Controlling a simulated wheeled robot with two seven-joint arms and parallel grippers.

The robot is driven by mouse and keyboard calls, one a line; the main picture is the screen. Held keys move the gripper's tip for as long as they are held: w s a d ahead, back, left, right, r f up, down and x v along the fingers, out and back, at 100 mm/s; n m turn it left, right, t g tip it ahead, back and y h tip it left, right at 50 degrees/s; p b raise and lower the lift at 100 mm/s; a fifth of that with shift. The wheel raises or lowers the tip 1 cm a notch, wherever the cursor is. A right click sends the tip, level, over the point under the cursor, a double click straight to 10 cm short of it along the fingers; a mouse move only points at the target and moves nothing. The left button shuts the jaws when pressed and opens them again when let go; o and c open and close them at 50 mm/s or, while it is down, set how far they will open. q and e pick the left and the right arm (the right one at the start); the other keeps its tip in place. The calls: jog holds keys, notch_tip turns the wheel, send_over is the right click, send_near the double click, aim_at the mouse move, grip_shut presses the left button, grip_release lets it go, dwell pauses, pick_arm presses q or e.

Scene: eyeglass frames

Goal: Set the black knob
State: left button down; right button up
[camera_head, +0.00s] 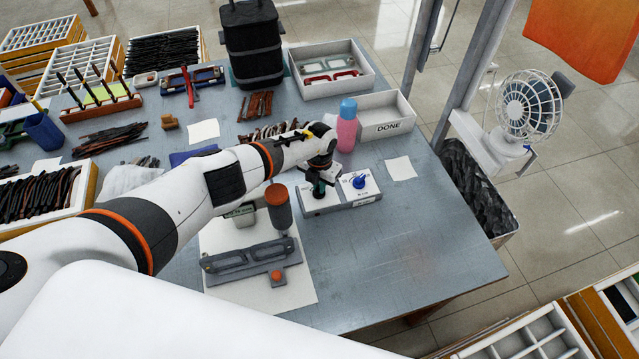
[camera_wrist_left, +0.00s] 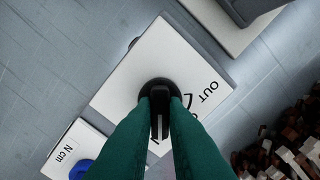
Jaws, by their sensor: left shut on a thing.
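The black knob (camera_wrist_left: 159,88) sits on a white-topped box marked "OUT" in the left wrist view. Its dark round base and upright grip show there. My left gripper (camera_wrist_left: 160,104) has its two green fingers around the grip of this knob, shut on it from above. In the head view the left gripper (camera_head: 320,177) is over the left part of the white control box (camera_head: 311,207), and the knob there is mostly hidden under it. The blue knob (camera_head: 359,181) is on the box part to the right, marked "N cm" in the wrist view. My right gripper is not in view.
A pink bottle with a blue cap (camera_head: 347,128) stands close behind the box. A "DONE" tray (camera_head: 389,128) is behind to the right. A grey fixture (camera_head: 249,261) with an orange button lies on a white mat in front left. The table's right front is clear.

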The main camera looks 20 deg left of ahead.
pick_arm(q)
jog(key=n, duration=0.4)
jog(key=n+p, duration=0.1)
jog(key=n, duration=0.4)
jog(key=shift+a, duration=0.1)
jog(key=shift+n, duration=0.3)
dwell(0.4)
jog(key=c, duration=1.5)
grip_release()
jog(key=shift+o, duration=0.2)
